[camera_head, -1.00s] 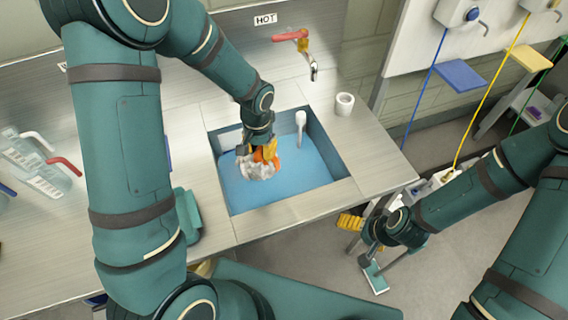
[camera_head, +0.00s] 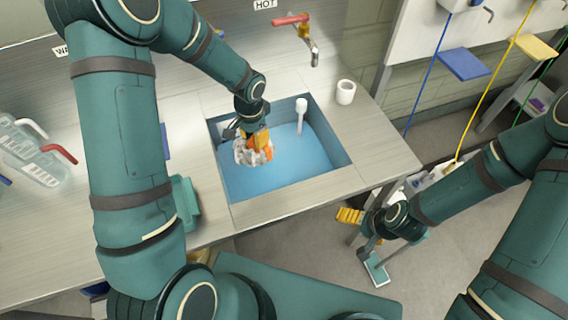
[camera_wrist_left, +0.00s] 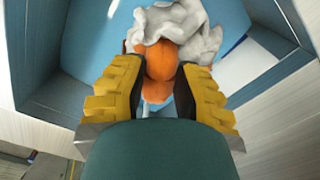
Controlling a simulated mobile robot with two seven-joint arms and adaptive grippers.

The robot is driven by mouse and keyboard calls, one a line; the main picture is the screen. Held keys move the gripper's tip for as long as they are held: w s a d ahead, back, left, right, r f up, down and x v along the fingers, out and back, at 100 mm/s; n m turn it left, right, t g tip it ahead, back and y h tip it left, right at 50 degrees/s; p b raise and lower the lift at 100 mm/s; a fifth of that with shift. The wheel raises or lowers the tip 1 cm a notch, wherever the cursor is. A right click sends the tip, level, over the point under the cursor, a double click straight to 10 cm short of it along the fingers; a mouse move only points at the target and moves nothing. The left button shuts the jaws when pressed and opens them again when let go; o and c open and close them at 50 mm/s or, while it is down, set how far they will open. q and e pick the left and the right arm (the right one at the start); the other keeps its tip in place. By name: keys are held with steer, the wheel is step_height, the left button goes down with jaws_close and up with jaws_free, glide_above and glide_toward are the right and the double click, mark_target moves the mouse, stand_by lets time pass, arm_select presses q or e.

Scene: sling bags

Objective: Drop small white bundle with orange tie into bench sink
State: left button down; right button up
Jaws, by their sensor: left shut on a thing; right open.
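The small white bundle (camera_head: 250,153) with its orange tie (camera_head: 262,143) is in my left gripper (camera_head: 254,136), inside the outline of the bench sink (camera_head: 337,181). In the left wrist view the yellow-padded fingers (camera_wrist_left: 154,80) are shut on the orange tie (camera_wrist_left: 162,62), and the crumpled white bundle (camera_wrist_left: 190,30) shows beyond them. The blue sink floor lies behind the bundle. I cannot tell whether the bundle touches it. My right gripper (camera_head: 372,240) is open and low, in front of the bench at the right.
A red-handled tap (camera_head: 300,25) stands behind the sink, and a white cup (camera_head: 345,92) stands right of it. A white upright piece (camera_head: 301,110) stands in the sink. Clear bottles (camera_head: 35,155) are on the bench at the left.

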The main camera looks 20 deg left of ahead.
arm_select(q)
steer(key=shift+f, duration=0.15)
steer(key=c, duration=0.7)
jaws_free()
steer(key=shift+c, duration=0.2)
step_height(320, 180, up, 12)
